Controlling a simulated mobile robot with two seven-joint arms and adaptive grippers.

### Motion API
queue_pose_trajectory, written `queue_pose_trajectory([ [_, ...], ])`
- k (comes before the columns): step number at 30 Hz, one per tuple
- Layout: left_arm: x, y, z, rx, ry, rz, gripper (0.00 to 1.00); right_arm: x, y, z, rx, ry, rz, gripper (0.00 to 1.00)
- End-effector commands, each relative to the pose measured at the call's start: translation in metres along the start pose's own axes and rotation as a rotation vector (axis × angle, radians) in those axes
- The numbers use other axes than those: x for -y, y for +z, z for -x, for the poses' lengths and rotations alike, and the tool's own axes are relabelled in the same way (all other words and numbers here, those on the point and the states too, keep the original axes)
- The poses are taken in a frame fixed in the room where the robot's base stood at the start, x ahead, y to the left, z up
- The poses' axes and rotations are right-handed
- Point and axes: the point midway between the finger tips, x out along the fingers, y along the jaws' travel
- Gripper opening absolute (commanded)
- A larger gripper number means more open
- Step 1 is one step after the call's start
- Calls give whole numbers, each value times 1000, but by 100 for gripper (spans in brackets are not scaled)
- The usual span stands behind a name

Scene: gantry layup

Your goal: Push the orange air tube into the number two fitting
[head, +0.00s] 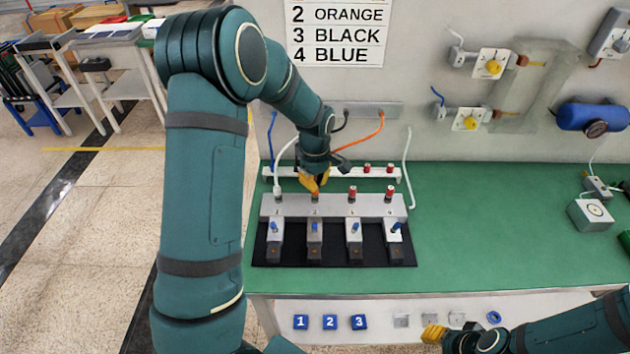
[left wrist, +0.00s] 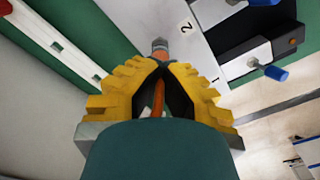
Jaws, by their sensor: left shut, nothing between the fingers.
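My left gripper (head: 314,183) is shut just above the number two fitting (head: 315,197) on the grey manifold block (head: 333,206). In the left wrist view its yellow fingers (left wrist: 160,68) meet at the tips. The orange air tube (head: 372,136) hangs from the wall plate and runs down behind the gripper. A length of the tube (left wrist: 158,98) shows in the gap behind the fingertips. Orange shows at the mouth of the number two fitting (left wrist: 160,50); the fingers hide how far in the tube is. My right gripper (head: 433,334) is low at the front, its fingertips unclear.
A white tube (head: 281,165) runs into the first fitting. Red-topped fittings (head: 352,193) stand at positions three and four. Blue-handled valves (head: 354,228) line the front. A white rail (head: 370,173) is behind.

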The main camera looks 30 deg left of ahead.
Motion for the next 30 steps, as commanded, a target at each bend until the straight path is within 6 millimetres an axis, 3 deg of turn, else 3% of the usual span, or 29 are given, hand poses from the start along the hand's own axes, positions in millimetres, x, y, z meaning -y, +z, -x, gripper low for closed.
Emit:
queue_pose_trajectory([
  [4, 1, 0, -5, 1, -3, 0, 0, -1, 0, -3, 0, 0, 0, 39],
  [7, 1, 0, -4, 1, -3, 0, 34, -1, 0, -2, 0, 0, 0, 39],
  [8, 1, 0, -4, 1, -3, 0, 39, -1, 0, -2, 0, 0, 0, 39],
  [20, 0, 0, 4, 0, -1, 0, 39, -1, 0, -2, 0, 0, 0, 39],
  [30, -1, 0, 67, -1, 3, -1, 39, -1, 0, -2, 0, 0, 0, 39],
])
